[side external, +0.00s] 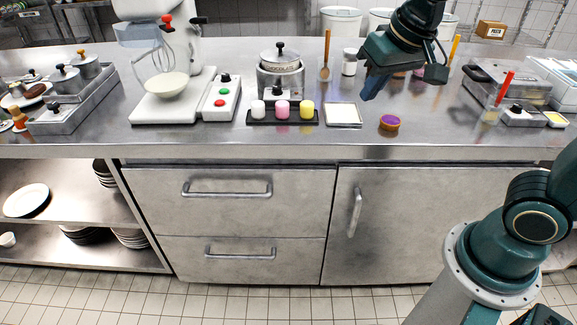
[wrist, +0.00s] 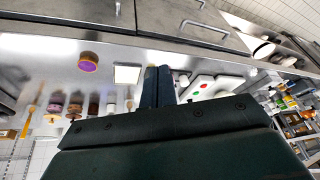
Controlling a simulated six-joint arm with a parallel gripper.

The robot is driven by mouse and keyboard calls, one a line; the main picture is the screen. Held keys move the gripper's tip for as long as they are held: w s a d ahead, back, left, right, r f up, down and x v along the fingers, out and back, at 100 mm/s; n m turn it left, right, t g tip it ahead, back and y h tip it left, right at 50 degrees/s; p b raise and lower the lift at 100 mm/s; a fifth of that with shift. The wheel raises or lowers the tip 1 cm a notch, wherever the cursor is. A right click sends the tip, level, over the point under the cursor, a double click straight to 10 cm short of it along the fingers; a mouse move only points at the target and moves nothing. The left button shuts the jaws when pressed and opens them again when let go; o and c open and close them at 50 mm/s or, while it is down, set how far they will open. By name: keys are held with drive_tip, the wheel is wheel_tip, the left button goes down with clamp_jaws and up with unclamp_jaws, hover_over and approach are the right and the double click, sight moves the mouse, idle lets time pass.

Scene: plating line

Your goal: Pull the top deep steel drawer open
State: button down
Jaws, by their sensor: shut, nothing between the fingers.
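The top steel drawer (side external: 160,215) is in the cabinet front under the counter in the side external view and looks closed, flush with the front. Its bar handle (side external: 227,194) runs across the upper part of the drawer. In the wrist view the same drawer (wrist: 170,25) and handle (wrist: 206,36) show near the top. My gripper (side external: 369,92) is above the counter, up and to the right of the handle and well apart from it. Its fingers (wrist: 157,80) are shut together and empty in the wrist view.
A lower drawer (side external: 240,252) is below, and a cabinet door (side external: 400,225) is to the right. On the counter near the front are a purple-topped tart (side external: 390,123), a white square tray (side external: 343,114), a rack of coloured cups (side external: 282,112) and a mixer (side external: 165,85). The space before the drawers looks clear.

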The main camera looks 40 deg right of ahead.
drive_tip(key=w+a+f+m, duration=0.25)
drive_tip(key=w+f, duration=0.25)
drive_tip(key=w, duration=0.4)
drive_tip(key=m+g+h, duration=0.2)
drive_tip(key=m, duration=0.1)
hover_over(261, 185)
drive_tip(key=s+a, duration=0.4)
wheel_tip(261, 185, down, 21)
drive_tip(key=shift+s+f, duration=0.15)
drive_tip(key=shift+d+x, duration=0.15)
drive_tip(key=shift+x, duration=2.35)
drive_tip(key=shift+d+x, duration=0.15)
drive_tip(key=shift+x, duration=2.3)
drive_tip(key=shift+a, duration=0.1)
